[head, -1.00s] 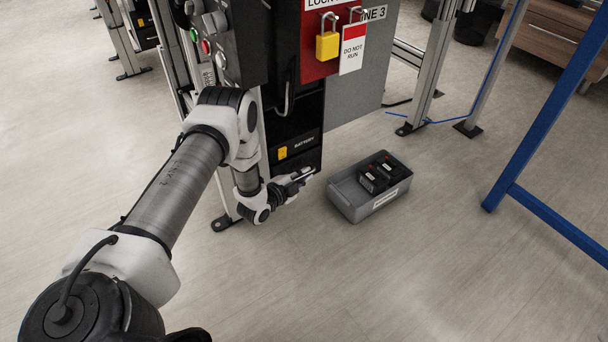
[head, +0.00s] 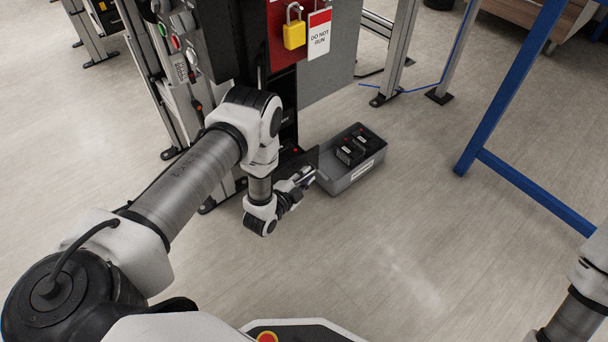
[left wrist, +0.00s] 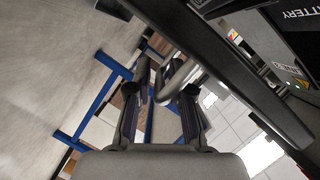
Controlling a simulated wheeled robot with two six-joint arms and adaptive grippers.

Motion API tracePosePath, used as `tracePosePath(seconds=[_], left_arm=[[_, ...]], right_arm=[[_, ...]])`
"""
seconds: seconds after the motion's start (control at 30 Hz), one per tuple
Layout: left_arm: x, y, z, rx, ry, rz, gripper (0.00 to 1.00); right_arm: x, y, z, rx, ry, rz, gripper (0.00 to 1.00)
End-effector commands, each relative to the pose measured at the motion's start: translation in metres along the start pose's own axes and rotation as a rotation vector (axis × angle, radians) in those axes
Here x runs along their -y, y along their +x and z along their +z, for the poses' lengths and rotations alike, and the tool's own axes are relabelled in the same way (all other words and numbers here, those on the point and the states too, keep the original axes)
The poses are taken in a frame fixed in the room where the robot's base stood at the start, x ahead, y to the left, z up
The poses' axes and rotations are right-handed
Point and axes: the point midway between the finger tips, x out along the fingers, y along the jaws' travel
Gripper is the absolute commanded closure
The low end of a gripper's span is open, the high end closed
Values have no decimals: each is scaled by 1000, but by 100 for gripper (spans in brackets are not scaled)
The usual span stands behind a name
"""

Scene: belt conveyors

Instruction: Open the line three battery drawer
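The black battery drawer (head: 309,157) stands out from the bottom of the line three cabinet, its dark front toward me. Something red shows just behind that front. My left gripper (head: 304,178) is at the drawer front. The dark drawer front (left wrist: 235,75) runs diagonally there, with the cabinet's BATTERY lettering beyond. My arm hides part of the drawer. My right arm shows at the lower right, its gripper out of view.
A grey bin (head: 352,172) with black batteries stands on the floor right beside the drawer front. A yellow padlock (head: 294,34) and a DO NOT RUN tag (head: 319,36) hang above. A blue frame (head: 515,100) stands at the right. The floor in front is clear.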

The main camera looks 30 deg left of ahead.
Motion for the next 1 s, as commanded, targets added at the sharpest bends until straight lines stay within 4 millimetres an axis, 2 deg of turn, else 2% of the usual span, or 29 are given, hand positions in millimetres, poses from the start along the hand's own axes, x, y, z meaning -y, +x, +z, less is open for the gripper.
tracePosePath(seconds=[0.27, 0.37, 0.7, 0.83, 1.0], left_arm=[[0, -5, 1, 2, 0, 2, 79], [-1, -19, 1, 4, 0, 4, 79], [-1, -101, 1, 3, -1, 3, 79], [-1, -117, 0, 1, -1, 3, 79], [0, -120, 0, 0, 1, 0, 79]], right_arm=[[0, 0, 0, 0, 0, 0, 60], [0, 0, 0, 0, 0, 0, 60], [0, 0, 0, 0, 0, 0, 60], [0, 0, 0, 0, 0, 0, 60], [0, 0, 0, 0, 0, 0, 60]])
